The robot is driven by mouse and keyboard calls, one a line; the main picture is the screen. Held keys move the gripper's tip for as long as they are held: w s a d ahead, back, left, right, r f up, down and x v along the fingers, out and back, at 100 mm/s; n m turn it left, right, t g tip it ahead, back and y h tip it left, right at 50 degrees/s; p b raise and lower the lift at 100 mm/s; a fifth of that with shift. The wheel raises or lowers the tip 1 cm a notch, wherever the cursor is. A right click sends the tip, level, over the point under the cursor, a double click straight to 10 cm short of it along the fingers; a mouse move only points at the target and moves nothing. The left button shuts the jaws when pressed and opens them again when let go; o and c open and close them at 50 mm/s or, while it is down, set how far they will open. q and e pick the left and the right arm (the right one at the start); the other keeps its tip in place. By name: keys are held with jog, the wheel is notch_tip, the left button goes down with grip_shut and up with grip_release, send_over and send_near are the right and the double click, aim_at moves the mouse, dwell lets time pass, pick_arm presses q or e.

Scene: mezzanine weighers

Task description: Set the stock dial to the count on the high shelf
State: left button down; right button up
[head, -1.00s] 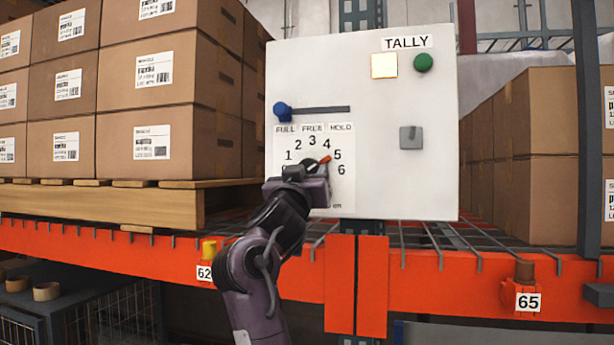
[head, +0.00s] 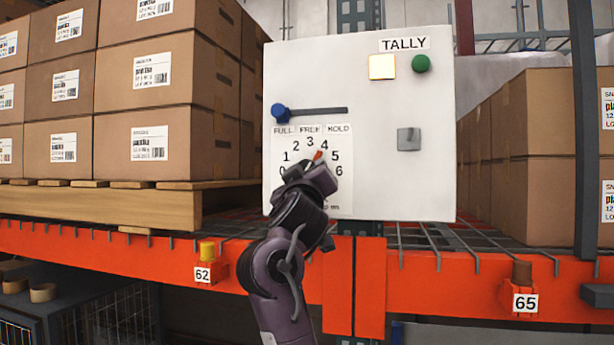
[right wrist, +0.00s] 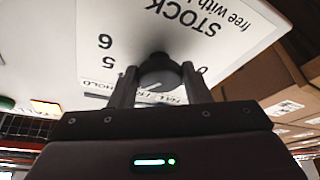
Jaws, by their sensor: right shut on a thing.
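The stock dial sits at the lower left of a white panel (head: 400,185), under a scale from 0 to 6. Its orange pointer tip (head: 318,155) points up and right, at about 4 in the head view. My right gripper (head: 306,170) hides most of the dial there. In the right wrist view its two fingers are shut on the round dark dial knob (right wrist: 158,72), one on each side, with STOCK lettering beyond. My left gripper is not in view. Cartons (head: 150,80) are stacked on a pallet at the left.
A blue slider knob (head: 280,113) is at the left end of its slot, above FULL. The panel also carries a lit square lamp (head: 382,66), a green button (head: 421,63) and a grey switch (head: 409,139). An orange shelf beam (head: 440,270) runs below.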

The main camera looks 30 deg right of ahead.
jog(key=o, duration=1)
jog(key=shift+c, duration=0.2)
jog(key=b+v, duration=0.4)
jog(key=v, duration=0.4)
jog(key=shift+w, duration=0.1)
